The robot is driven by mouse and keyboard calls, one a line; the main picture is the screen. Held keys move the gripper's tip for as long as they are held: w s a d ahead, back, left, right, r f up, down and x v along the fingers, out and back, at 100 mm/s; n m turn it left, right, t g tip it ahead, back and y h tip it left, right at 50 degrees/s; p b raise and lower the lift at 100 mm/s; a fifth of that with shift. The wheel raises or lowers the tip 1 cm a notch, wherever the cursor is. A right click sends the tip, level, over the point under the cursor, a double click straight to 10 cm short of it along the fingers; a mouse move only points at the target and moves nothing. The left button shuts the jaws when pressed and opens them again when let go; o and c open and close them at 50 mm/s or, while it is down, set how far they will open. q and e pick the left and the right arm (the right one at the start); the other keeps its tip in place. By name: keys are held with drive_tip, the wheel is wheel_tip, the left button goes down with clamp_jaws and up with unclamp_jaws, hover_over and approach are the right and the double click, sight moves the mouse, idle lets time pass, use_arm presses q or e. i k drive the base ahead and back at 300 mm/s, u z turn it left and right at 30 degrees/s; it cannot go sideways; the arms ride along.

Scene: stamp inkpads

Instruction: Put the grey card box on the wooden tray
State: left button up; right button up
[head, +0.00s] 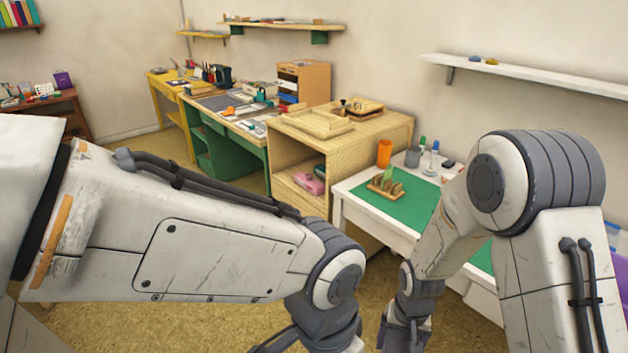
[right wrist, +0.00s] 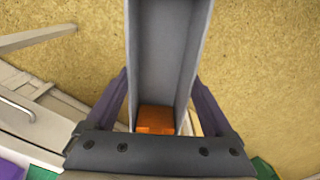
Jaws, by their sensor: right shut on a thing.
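A grey, open-sided box (right wrist: 165,55), which looks like the grey card box, is held in my right gripper (right wrist: 160,92). The two purple-grey fingers press on its outer sides, and an orange part shows inside its near end. In the head view my right gripper (head: 404,332) is low beside the white desk, and the box cannot be made out there. A pale wooden tray-like piece (head: 318,123) lies on the wooden cabinet; I cannot tell if it is the wooden tray. My left gripper (head: 275,345) is cut off by the bottom edge, its jaws unclear.
The white desk (head: 345,205) bears a green mat (head: 398,205), a wooden rack (head: 384,187) and an orange cup (head: 384,153). The wooden cabinet (head: 385,135) also bears a darker wooden piece (head: 362,106) with small items. Bare floor (right wrist: 255,50) lies beneath the held box.

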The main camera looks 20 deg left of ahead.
sight(317, 118)
drive_tip(key=u, duration=0.5)
drive_tip(key=i, duration=0.5)
drive_tip(key=u, duration=0.9)
drive_tip(key=i, duration=2.3)
drive_tip(key=z, duration=0.9)
